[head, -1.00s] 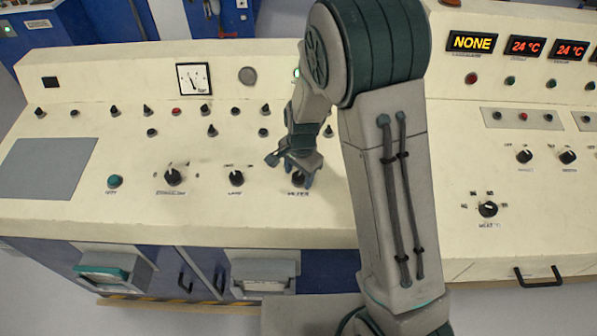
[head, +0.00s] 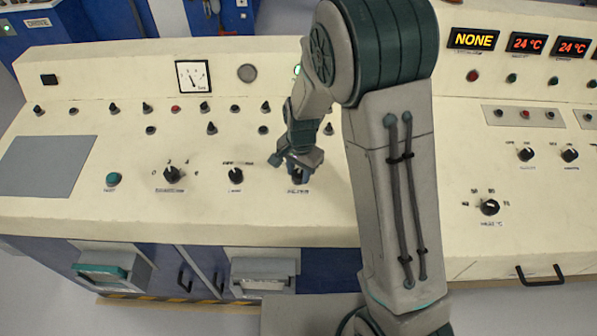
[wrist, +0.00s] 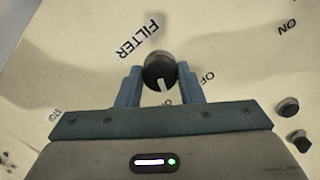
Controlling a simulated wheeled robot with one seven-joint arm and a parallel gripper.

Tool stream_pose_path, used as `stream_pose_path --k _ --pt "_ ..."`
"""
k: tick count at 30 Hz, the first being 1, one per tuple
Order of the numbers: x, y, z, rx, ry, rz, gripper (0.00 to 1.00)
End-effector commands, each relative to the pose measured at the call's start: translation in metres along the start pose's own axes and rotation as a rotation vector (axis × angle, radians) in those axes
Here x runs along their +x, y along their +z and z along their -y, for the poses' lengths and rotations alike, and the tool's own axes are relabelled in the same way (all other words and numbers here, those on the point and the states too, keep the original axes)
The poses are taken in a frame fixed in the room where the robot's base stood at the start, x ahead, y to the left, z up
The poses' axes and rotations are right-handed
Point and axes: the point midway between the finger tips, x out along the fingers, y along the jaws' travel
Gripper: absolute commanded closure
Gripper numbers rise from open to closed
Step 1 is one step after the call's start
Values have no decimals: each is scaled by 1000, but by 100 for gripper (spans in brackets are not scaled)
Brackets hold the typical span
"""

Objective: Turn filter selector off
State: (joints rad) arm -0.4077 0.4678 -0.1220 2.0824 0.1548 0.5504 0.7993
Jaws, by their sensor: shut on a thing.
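The filter selector is a round black knob (wrist: 158,66) with a white pointer mark, beside the printed word FILTER in the wrist view. Its white mark points down in that picture, toward my gripper's palm. In the head view my gripper (head: 297,170) is over the front panel and hides most of the knob.
A lamp knob (head: 236,175), a larger selector knob (head: 172,174) and a green button (head: 113,179) sit to the left on the cream console. Several small knobs line the rows behind. Drawers with handles are below the front edge.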

Motion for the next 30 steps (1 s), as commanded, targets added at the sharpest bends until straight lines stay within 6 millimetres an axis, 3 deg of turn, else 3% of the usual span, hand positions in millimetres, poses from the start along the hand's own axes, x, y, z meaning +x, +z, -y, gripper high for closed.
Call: stream_pose_path --k 21,30 --pt "0 0 2 -641 43 -4 89" --pt "-1 -1 2 -823 57 -5 89"
